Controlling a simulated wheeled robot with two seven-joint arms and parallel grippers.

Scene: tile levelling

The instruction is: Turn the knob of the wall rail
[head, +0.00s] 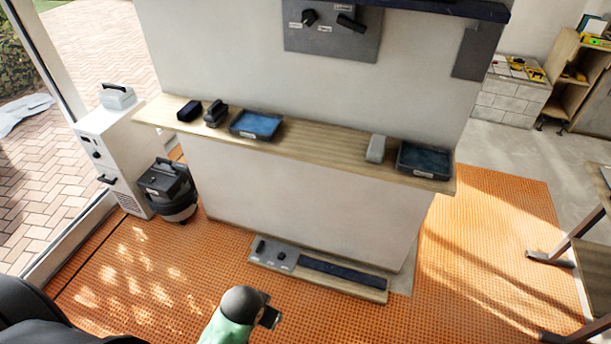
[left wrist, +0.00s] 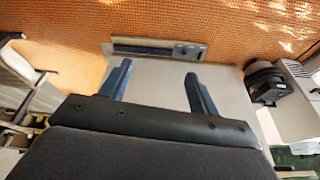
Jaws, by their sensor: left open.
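A low grey rail (head: 272,254) with dark knobs and small labels runs along the foot of the wall, with a dark strip to its right. One round dark knob (head: 281,256) sits on it. It also shows at the top of the left wrist view (left wrist: 150,48). A grey panel (head: 334,42) higher on the wall carries a dark knob (head: 310,17) and a lever-like handle (head: 350,23); I cannot tell which panel is the task's rail. My left gripper (left wrist: 160,78) is open and empty, apart from the low rail. My right gripper is not identifiable.
A wooden ledge (head: 320,145) holds blue trays and small blocks. A black vacuum (head: 168,190) and a white cabinet (head: 115,150) stand at left. Shelving (head: 575,75) is at right. The orange mat (head: 200,270) in front of the wall is mostly clear.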

